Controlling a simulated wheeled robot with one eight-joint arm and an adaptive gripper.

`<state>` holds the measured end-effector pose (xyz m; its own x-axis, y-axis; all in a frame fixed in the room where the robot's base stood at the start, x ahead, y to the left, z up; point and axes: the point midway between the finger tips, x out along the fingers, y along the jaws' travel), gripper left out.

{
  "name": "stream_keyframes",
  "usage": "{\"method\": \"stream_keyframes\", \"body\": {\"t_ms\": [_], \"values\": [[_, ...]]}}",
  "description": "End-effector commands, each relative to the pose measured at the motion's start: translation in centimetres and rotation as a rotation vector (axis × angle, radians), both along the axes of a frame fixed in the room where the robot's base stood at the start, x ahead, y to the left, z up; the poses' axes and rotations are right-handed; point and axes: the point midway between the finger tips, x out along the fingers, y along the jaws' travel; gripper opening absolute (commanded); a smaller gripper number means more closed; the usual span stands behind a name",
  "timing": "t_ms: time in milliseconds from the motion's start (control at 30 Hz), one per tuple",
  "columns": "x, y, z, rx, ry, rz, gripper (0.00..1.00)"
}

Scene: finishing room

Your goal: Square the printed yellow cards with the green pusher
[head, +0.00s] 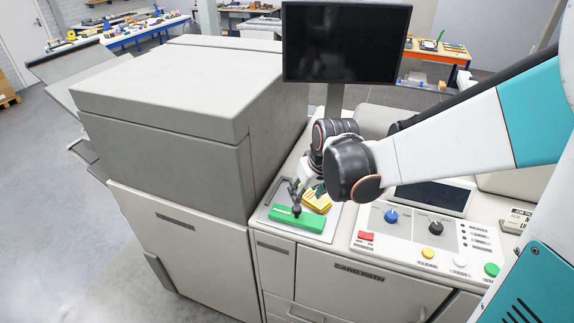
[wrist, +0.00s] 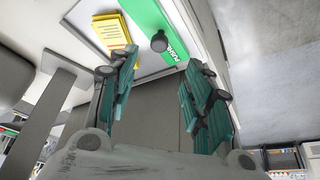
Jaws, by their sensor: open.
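The green pusher (head: 297,219) is a flat green bar with a dark round knob, lying on the pale tray (head: 323,235) of the machine. It also shows in the wrist view (wrist: 160,30), with white lettering on it. The printed yellow cards (head: 317,201) lie in a stack beside the pusher, towards the arm; the wrist view shows them (wrist: 113,32) with their edges slightly uneven. My gripper (wrist: 160,90) is open and empty, its teal fingers spread apart with the pusher's knob seen beyond them. In the head view my wrist partly hides the cards.
A large grey machine housing (head: 180,90) stands left of the tray. A black monitor (head: 346,43) rises behind. To the right is a control panel (head: 430,240) with coloured knobs and buttons. Workbenches (head: 130,32) stand far back.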

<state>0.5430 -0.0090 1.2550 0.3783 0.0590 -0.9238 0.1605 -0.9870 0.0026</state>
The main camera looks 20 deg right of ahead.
Motion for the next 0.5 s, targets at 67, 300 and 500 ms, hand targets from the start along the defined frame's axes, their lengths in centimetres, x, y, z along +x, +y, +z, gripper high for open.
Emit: {"method": "stream_keyframes", "body": {"t_ms": [67, 300, 500], "values": [[0.6, 0.1, -1.2, 0.0, 0.0, -0.001, 0.46], [2.1, 0.3, -4.6, 0.002, 0.0, -0.002, 0.46], [3.2, 0.4, -7.4, 0.002, 0.0, -0.003, 0.46]]}}
